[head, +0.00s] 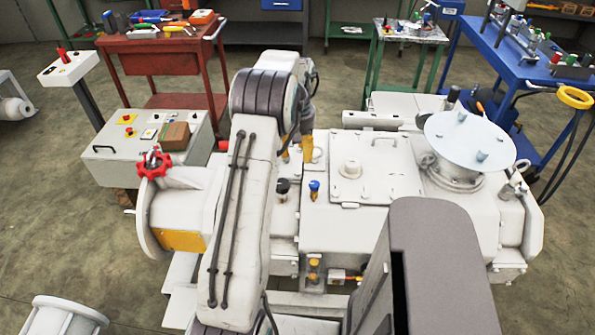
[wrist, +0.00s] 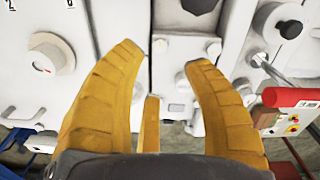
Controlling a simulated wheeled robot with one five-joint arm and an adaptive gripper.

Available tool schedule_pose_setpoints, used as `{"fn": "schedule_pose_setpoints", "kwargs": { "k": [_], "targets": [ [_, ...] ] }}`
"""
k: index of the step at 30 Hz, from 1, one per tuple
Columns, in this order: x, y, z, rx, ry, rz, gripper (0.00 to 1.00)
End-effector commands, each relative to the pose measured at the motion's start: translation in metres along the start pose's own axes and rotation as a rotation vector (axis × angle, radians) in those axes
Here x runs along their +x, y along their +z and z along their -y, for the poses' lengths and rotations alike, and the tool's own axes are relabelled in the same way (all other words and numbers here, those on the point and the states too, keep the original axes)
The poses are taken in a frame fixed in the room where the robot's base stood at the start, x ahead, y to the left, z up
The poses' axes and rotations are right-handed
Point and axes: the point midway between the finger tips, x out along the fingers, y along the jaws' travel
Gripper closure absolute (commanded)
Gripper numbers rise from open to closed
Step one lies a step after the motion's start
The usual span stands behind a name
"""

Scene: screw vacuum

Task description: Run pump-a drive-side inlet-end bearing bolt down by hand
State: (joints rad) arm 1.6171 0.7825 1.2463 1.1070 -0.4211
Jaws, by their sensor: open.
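The white pump (head: 400,225) fills the middle of the head view. In the wrist view its pale housing (wrist: 110,30) lies under my gripper (wrist: 168,52). The yellow fingers are spread with nothing held between them. Beyond and between the fingertips is a small pale block (wrist: 186,60) with round bolt-like heads, one (wrist: 213,48) at its right and one (wrist: 160,45) at its left. I cannot tell which is the bearing bolt or how far it stands out. In the head view my gripper (head: 296,152) is mostly hidden behind my arm, over the pump's left part.
A red handwheel valve (head: 154,163) stands left of my arm. Black and blue knobs (head: 314,186) rise from the pump. A grey control box (head: 150,145) is at left, a red tool cart (head: 165,60) behind it, and a blue bench (head: 545,75) at back right.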

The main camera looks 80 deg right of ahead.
Motion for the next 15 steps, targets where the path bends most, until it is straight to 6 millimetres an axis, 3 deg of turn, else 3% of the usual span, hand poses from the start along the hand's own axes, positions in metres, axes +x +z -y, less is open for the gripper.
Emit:
{"fn": "schedule_pose_setpoints", "kwargs": {
  "k": [6,15],
  "targets": [
    [0.0000,0.0013,0.0006,-0.355,-0.003,0.005,0.55],
    [0.0016,0.0016,0.0007,-0.596,-0.005,0.006,0.55]
  ]
}}
